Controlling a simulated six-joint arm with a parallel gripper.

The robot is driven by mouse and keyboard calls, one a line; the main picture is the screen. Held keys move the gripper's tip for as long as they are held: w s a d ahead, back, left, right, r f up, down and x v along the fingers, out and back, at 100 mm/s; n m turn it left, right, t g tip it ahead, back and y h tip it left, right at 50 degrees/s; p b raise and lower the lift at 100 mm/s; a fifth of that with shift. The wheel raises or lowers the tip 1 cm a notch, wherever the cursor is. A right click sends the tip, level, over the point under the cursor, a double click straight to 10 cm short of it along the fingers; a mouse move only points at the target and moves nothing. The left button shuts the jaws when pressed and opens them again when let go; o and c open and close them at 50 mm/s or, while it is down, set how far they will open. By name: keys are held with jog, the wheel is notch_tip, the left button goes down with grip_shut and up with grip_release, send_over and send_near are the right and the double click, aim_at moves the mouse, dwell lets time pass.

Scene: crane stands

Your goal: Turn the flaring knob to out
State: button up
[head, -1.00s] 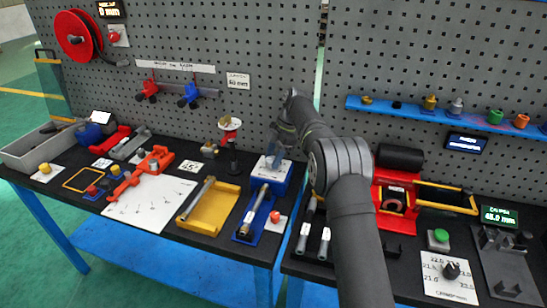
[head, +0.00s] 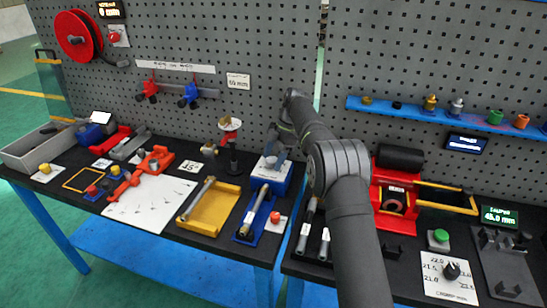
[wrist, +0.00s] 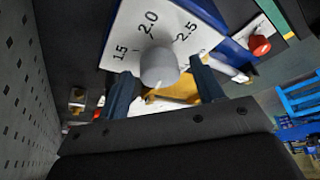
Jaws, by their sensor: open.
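A round grey knob (wrist: 158,66) stands on a white dial plate (wrist: 128,30) marked 1.5, 2.0 and 2.5, on a blue unit. No label reading "out" or "flaring" is legible. In the wrist view, my gripper (wrist: 163,72) is open, with one finger on each side of the knob. I cannot tell whether either finger touches it. In the head view, my gripper (head: 278,140) is just above the blue unit (head: 271,178) near the right end of the left bench. It hides the knob there.
A yellow tray (head: 226,218) and a blue holder (head: 246,235) with rods lie in front of the unit. A red button (wrist: 260,45) is nearby. The pegboard (head: 265,50) is close behind.

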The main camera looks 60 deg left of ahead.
jog(key=shift+r, duration=0.1)
jog(key=v, duration=0.7)
jog(key=shift+r, duration=0.15)
jog(key=shift+w, duration=0.15)
jog(key=x, duration=0.7)
jog(key=shift+f, duration=0.25)
dwell(0.5)
